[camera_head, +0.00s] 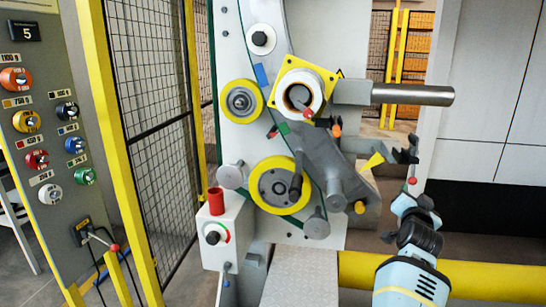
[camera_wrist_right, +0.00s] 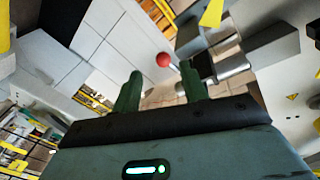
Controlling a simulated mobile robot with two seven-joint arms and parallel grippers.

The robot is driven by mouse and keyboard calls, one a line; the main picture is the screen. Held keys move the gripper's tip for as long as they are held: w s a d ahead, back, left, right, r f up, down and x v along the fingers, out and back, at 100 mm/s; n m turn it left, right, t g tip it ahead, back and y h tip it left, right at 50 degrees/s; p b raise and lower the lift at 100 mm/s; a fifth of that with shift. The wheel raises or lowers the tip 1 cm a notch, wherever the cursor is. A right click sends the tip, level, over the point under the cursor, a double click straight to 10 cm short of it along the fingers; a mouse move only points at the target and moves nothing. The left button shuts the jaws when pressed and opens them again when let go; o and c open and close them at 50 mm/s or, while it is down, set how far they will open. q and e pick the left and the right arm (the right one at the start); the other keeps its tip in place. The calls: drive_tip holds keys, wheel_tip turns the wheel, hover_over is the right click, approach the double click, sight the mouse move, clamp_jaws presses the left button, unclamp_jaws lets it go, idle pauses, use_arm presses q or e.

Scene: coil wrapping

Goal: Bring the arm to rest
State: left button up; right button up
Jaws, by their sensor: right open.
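My right arm comes in from the bottom right in the head view. Its gripper (camera_head: 411,193) points up and away at the right side of the machine, just below a red ball knob (camera_head: 412,181). In the right wrist view the gripper (camera_wrist_right: 160,80) is open, its two dark green fingers apart with nothing between them. The red ball knob (camera_wrist_right: 164,60) shows beyond the fingertips; I cannot tell how far off it is. My left gripper is in neither view.
The coil machine has a yellow-rimmed wheel (camera_head: 279,187), a yellow square flange (camera_head: 323,78) and a steel shaft (camera_head: 412,95) sticking out right. A yellow wedge (camera_head: 372,162) stands near my gripper. A yellow rail (camera_head: 480,274) runs low. A control panel (camera_head: 52,130) stands left.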

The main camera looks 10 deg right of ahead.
drive_tip(key=s+a+f+n+g+y, duration=0.1)
drive_tip(key=s+a+f+n+y, duration=0.3)
drive_tip(key=s+f, duration=0.75)
drive_tip(key=s+a+f+n+g+y, duration=0.1)
drive_tip(key=s+a+f+n, duration=0.55)
drive_tip(key=f, duration=0.85)
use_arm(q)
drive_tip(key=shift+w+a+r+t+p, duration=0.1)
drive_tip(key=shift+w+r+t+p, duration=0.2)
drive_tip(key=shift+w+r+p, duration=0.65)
use_arm(e)
drive_tip(key=s+a+f+n+g+y, duration=0.1)
drive_tip(key=s+a+f, duration=0.3)
drive_tip(key=s, duration=0.6)
drive_tip(key=s+a+f+n+g+y, duration=0.1)
drive_tip(key=s+a+f+g+y, duration=0.1)
drive_tip(key=s, duration=0.9)
drive_tip(key=s+a+f+n+g+y, duration=0.1)
drive_tip(key=s+a+f+y, duration=0.2)
drive_tip(key=s+a+f, duration=0.3)
drive_tip(key=s+a, duration=0.2)
drive_tip(key=s, duration=0.2)
drive_tip(key=shift+s+f+g, duration=0.25)
drive_tip(key=shift+f+g, duration=0.1)
drive_tip(key=shift+g, duration=0.05)
